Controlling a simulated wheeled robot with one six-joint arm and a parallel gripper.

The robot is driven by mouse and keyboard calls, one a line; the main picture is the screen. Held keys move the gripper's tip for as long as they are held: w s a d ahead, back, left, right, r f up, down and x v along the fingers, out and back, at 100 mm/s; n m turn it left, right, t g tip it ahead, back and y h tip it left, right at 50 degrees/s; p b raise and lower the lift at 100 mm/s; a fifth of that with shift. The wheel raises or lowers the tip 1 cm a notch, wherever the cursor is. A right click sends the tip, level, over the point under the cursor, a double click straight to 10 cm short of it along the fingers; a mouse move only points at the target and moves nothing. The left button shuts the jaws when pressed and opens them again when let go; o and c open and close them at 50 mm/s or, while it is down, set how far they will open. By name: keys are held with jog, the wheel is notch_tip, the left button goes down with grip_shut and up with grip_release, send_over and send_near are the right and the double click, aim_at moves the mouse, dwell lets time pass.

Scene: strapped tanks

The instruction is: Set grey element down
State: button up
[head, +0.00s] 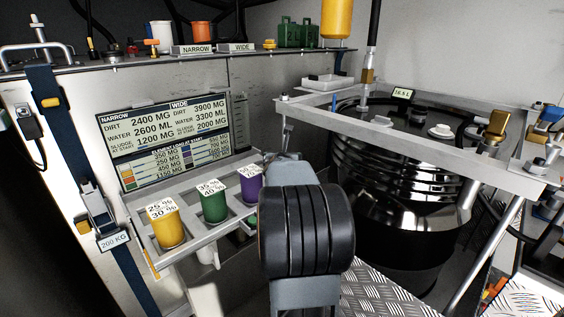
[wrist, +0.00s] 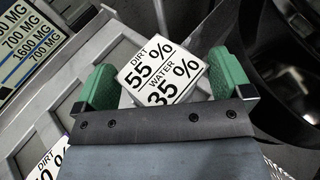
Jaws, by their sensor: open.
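In the wrist view, an element with a white top label (wrist: 160,72) reading dirt 55 %, water 35 % sits between the green fingers of my gripper (wrist: 165,80). The fingers are open, with a gap on each side of the label. The element's body is hidden under its label, so I cannot see its grey colour. It appears to be at the slotted tray (wrist: 62,103), but whether it is fully seated is not clear. In the head view my black-and-grey wrist hides the element and most of my gripper.
In the head view, yellow (head: 168,228), green (head: 213,201) and purple (head: 250,184) elements stand in tray slots to the left of my arm. A display panel (head: 165,138) is behind the tray. A black ribbed tank (head: 390,180) under a metal frame (head: 410,136) stands to the right.

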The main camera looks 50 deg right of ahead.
jog(key=shift+p+v, duration=1.25)
jog(key=shift+v, duration=4.45)
jog(key=s+a+f+m+g+y, duration=0.2)
jog(key=s+a+f+m+y, duration=0.1)
jog(key=a+m, duration=0.5)
jog(key=s+a+f+m+g+y, duration=0.2)
jog(key=s+a+f+m+y, duration=0.1)
jog(key=a+m, duration=0.6)
jog(key=s+a+f+m+g+y, duration=0.2)
jog(key=a+f+m+y, duration=0.3)
jog(key=a, duration=0.9)
notch_tip(320, 180, down, 2)
jog(key=s+m, duration=0.1)
jog(key=m, duration=0.3)
jog(key=shift+g, duration=0.4)
